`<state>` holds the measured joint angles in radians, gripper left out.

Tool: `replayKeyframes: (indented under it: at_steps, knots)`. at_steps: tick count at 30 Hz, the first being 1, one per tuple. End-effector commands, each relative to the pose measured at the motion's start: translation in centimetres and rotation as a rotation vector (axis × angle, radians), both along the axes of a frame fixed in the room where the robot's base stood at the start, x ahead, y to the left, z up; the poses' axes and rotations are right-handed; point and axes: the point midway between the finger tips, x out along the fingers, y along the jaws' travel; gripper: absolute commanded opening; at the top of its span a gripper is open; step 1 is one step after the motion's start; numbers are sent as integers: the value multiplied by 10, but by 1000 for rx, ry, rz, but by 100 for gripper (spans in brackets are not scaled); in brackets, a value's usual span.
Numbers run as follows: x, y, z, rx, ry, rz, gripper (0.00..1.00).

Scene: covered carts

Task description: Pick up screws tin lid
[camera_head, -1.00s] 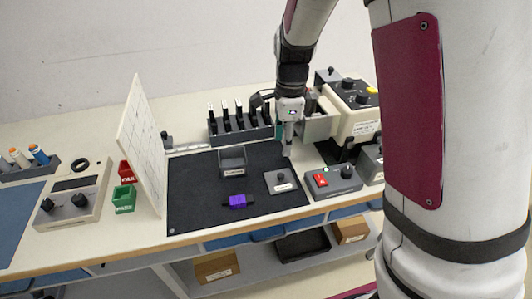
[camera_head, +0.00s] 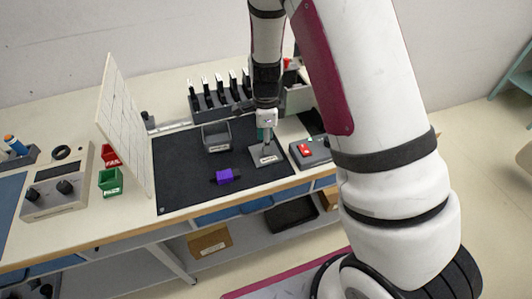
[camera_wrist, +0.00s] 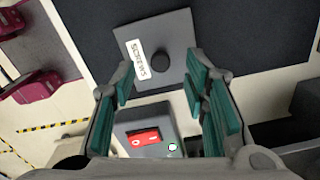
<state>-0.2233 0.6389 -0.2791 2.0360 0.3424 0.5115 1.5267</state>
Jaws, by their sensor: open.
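The screws tin lid (camera_head: 262,158) is a flat grey plate on the black mat. In the wrist view the lid (camera_wrist: 139,30) shows a white SCREWS label and a round black knob (camera_wrist: 169,67). My gripper (camera_head: 268,137) is just above the lid, pointing down, and partly hides its knob in the head view. In the wrist view my gripper (camera_wrist: 160,82) is open, with its teal finger pads on either side of the knob's line, and nothing is held between them. An open grey tin (camera_head: 216,138) stands on the mat to the left; its label is unreadable.
A control box with a red switch (camera_head: 305,150) sits right of the lid, close to my gripper. A purple part (camera_head: 225,176) lies left of the lid. A white upright board (camera_head: 124,125) stands at the mat's left edge. A rack of black holders (camera_head: 219,100) stands behind.

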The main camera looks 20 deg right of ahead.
Motion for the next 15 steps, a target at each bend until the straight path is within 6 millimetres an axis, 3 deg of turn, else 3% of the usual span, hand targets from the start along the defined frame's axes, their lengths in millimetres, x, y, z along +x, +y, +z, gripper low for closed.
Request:
replayKeyframes:
  at_steps: [6,15]
  knots:
    - [0,-1,-27,0,1,-2,41]
    - [1,0,-32,1,-1,-1,41]
